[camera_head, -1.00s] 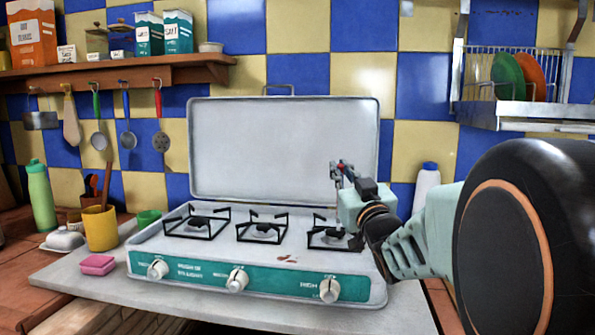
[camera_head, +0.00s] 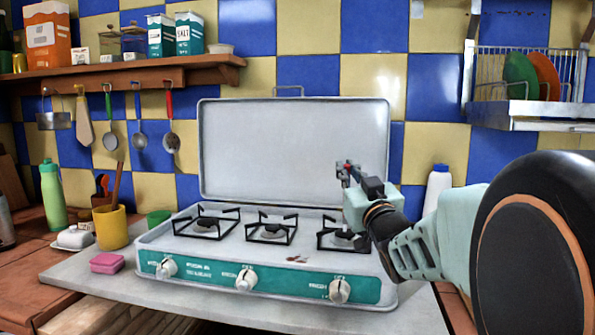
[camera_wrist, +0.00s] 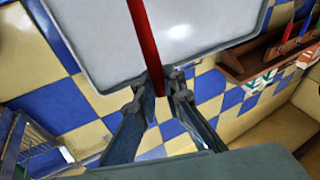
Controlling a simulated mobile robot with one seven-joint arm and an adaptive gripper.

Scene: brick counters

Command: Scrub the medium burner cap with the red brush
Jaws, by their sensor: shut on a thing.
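The stove (camera_head: 300,262) stands open on the counter, with its lid (camera_head: 292,150) raised behind it. Burner caps sit under black grates at the left (camera_head: 205,224), middle (camera_head: 271,231) and right (camera_head: 345,236). I cannot tell which is the medium one. My gripper (camera_head: 346,172) is above the right burner, in front of the lid's right part. In the wrist view my gripper (camera_wrist: 160,86) is shut on the red brush, whose red handle (camera_wrist: 143,35) shows between the fingers. The brush's bristles are not visible.
A yellow cup (camera_head: 111,228), a green bottle (camera_head: 52,196) and a pink sponge (camera_head: 107,262) are left of the stove. A white bottle (camera_head: 438,188) stands behind my arm. A dish rack (camera_head: 530,115) hangs at upper right. Utensils hang under the shelf (camera_head: 130,72).

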